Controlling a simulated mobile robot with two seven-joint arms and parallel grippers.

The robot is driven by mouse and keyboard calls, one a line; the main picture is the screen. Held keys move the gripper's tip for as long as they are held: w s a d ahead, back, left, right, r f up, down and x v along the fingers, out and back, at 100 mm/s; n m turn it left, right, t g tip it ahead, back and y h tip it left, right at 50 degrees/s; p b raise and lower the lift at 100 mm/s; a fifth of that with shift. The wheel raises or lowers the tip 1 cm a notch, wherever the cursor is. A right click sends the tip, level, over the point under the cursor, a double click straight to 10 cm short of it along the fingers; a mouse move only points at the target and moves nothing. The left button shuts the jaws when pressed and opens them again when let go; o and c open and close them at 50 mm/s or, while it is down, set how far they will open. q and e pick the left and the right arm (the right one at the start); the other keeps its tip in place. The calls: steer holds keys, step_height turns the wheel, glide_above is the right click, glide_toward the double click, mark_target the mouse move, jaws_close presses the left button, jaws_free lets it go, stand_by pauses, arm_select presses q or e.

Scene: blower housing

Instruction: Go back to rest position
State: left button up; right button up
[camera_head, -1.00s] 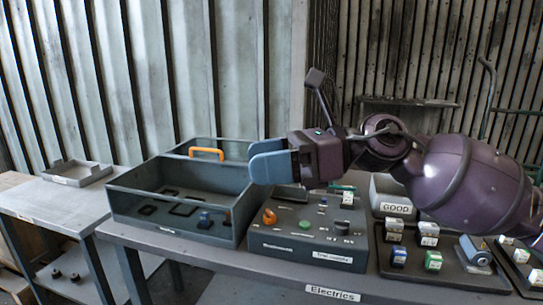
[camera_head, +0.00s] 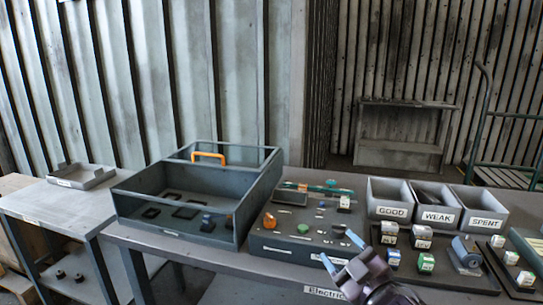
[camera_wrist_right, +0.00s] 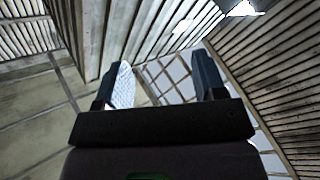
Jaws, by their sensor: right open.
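My right gripper (camera_head: 342,252) is low in the head view, in front of the table edge near the test box. Its two blue fingers stand apart with nothing between them. In the right wrist view the gripper (camera_wrist_right: 160,85) points up toward the roof and walls, fingers spread and empty. My left gripper is not in view.
A dark toolbox (camera_head: 172,221) with an orange handle stands on the table, beside the grey test box (camera_head: 285,247). Bins labelled GOOD (camera_head: 391,211), WEAK (camera_head: 438,216) and SPENT (camera_head: 487,222) stand behind a dark tray (camera_head: 440,272) of small blocks. A side table (camera_head: 45,205) holds a shallow tray (camera_head: 82,177).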

steer(key=s+d+f+m+g+h, duration=0.2)
steer(key=s+d+f+m+h, duration=0.1)
steer(key=s+f, duration=0.6)
steer(key=s+d+f+m+g+h+p, duration=0.1)
steer(key=s+d+f+m, duration=0.3)
steer(key=s+f, duration=0.5)
steer(key=s+d+f+m+g+h+p, duration=0.1)
steer(key=s+d+f+m+g+h, duration=0.2)
steer(key=s+d+f, duration=0.3)
steer(key=s+f+m+h, duration=0.1)
steer(key=s+f, duration=0.3)
steer(key=s, duration=0.1)
steer(key=shift+s+g+h, duration=0.3)
steer(key=shift+s+g, duration=0.05)
steer(key=shift+g, duration=0.05)
